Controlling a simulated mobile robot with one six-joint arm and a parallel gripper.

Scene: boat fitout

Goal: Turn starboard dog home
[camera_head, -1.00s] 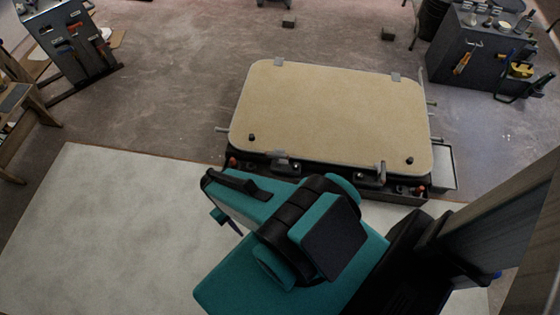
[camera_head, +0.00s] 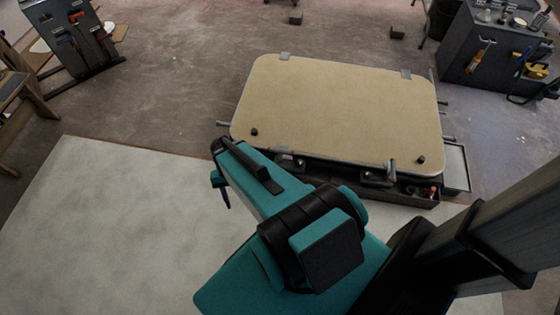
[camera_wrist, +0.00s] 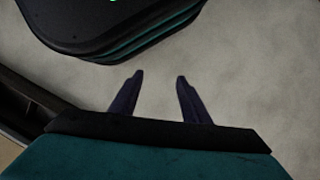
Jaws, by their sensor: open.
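A tan hatch panel (camera_head: 340,110) with rounded corners lies flat on a dark frame in the head view. A grey upright dog lever (camera_head: 391,170) stands at its near edge on the right. A second grey fitting (camera_head: 283,152) sits on the near edge further left, close to my arm. I cannot tell how far either is turned. My gripper is mostly hidden behind my teal arm in the head view, left of the panel's near-left corner. In the wrist view my gripper (camera_wrist: 159,77) is open and empty, its two dark fingers apart over pale floor. No dog shows there.
Two black knobs (camera_head: 254,132) (camera_head: 421,160) stand on the panel's near corners. A grey tray (camera_head: 457,168) is at the right of the frame, with rods sticking out at the sides. Tool cabinets (camera_head: 500,45) stand far right and far left. The pale mat (camera_head: 100,220) is clear at left.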

